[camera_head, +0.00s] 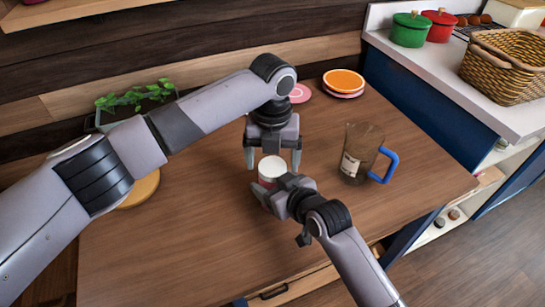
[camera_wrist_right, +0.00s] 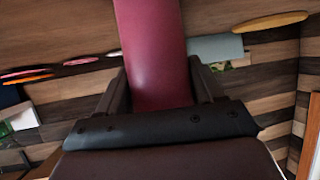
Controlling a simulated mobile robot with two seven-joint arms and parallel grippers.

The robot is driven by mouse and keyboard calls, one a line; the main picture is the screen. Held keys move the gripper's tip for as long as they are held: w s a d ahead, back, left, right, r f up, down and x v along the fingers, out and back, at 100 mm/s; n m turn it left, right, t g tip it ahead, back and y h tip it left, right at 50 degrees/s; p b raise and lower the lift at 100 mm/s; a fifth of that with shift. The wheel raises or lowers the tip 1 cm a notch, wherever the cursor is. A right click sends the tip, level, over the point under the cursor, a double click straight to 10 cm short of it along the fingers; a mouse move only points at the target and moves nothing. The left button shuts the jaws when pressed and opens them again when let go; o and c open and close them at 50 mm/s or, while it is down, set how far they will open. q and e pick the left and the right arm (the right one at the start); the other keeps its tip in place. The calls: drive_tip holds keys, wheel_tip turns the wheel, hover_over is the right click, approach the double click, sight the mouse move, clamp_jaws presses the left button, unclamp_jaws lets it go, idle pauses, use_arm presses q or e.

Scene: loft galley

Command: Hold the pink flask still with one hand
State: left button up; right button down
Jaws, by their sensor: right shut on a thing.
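The pink flask (camera_head: 265,183) stands upright on the wooden table, with its white lid (camera_head: 271,167) on top. My right gripper (camera_head: 277,187) is shut on its body from the near side and hides part of it. In the right wrist view the flask (camera_wrist_right: 155,50) fills the space between the two fingers (camera_wrist_right: 158,85). My left gripper (camera_head: 272,158) points down just behind the lid, fingers spread wide and nothing between them. I cannot tell whether it touches the lid.
A brown-tinted jug (camera_head: 355,157) with a blue handle stands right of the flask. Orange (camera_head: 343,81) and pink (camera_head: 299,93) discs lie at the back. A planter (camera_head: 121,113) and a yellow disc (camera_head: 143,190) are left. The front of the table (camera_head: 190,255) is clear.

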use_arm(q)
drive_tip(key=shift+r, duration=2.25)
